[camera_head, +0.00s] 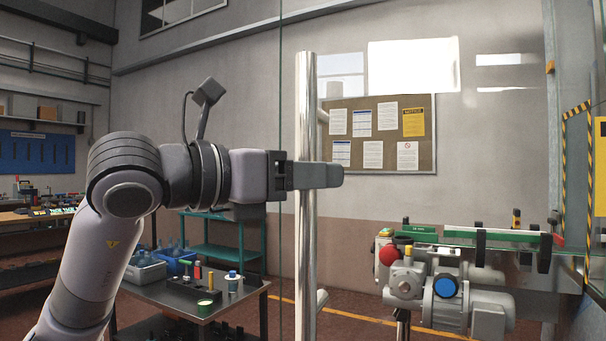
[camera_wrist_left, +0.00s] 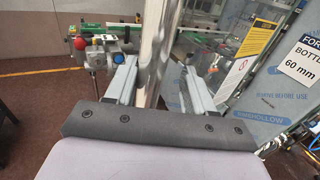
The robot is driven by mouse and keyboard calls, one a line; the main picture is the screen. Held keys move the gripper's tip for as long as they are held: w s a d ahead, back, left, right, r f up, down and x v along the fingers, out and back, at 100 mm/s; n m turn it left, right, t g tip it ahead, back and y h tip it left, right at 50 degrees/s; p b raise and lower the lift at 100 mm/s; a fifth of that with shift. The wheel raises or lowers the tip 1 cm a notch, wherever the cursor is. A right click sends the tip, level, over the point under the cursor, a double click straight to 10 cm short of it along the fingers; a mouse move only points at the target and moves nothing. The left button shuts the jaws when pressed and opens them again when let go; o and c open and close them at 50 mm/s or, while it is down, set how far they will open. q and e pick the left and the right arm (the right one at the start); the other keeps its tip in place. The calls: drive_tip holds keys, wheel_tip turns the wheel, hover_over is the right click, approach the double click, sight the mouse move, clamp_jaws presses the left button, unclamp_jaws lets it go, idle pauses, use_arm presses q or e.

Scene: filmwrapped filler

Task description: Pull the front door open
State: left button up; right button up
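The front door is a clear glass panel, with a thin vertical edge showing just left of its handle in the head view. The handle (camera_head: 305,262) is a tall, upright polished metal bar. My left gripper (camera_head: 318,176) is at the bar's upper part, with the near finger crossing in front of it. In the left wrist view, the bar (camera_wrist_left: 157,55) runs between the two fingers of the gripper (camera_wrist_left: 160,82). The fingers are spread, with gaps visible beside the bar, so it does not look clamped. My right gripper is not in view.
Behind the glass are a machine with a motor and conveyor (camera_head: 445,285), a table with small parts (camera_head: 195,297) and a noticeboard (camera_head: 377,135). A yellow-black striped frame (camera_head: 564,175) stands at the right.

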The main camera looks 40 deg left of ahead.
use_arm(q)
drive_tip(key=b+v, duration=0.1)
drive_tip(key=v, duration=0.6)
drive_tip(key=shift+b, duration=0.4)
drive_tip(key=shift+s, duration=0.1)
